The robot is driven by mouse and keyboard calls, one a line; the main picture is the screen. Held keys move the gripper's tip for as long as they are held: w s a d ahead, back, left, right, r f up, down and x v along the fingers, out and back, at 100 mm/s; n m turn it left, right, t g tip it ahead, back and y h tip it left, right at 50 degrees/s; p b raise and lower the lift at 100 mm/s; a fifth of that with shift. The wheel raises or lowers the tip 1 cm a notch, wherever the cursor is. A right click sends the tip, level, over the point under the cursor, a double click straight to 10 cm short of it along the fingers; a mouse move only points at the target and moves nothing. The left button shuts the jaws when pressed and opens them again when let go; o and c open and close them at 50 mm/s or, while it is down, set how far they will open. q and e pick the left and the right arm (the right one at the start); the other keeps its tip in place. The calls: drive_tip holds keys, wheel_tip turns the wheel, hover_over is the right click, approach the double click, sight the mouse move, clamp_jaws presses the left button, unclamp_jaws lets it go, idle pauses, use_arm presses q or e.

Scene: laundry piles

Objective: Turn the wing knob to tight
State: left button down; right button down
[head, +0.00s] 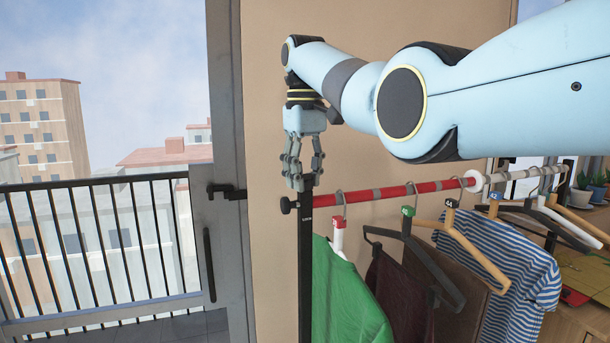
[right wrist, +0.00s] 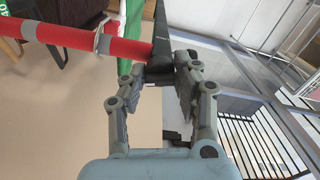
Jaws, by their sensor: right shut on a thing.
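My right gripper (head: 300,182) points straight down over the top of the black rack post (head: 305,260). Its fingers are shut on a small dark part at the post's top, which I take to be the wing knob; the fingers hide most of it. In the right wrist view, the dark wing knob (right wrist: 160,76) shows between the fingertips. How far it is turned, and any marks for tight, cannot be made out. A black side knob (head: 286,205) sticks out left of the post, outside the grip. My left gripper is not in view.
A red rail with grey bands (head: 388,194) runs right from the post, carrying hangers, a green garment (head: 340,300) and a striped shirt (head: 525,262). A glass balcony door with a dark handle (head: 222,190) stands left. A beige wall (head: 268,120) is behind.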

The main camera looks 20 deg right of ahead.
drive_tip(key=n, duration=1)
drive_tip(key=shift+n, duration=2.3)
drive_tip(key=c, duration=1)
unclamp_jaws()
drive_tip(key=shift+r, duration=0.2)
wheel_tip(320, 180, up, 12)
drive_tip(key=shift+f, duration=0.2)
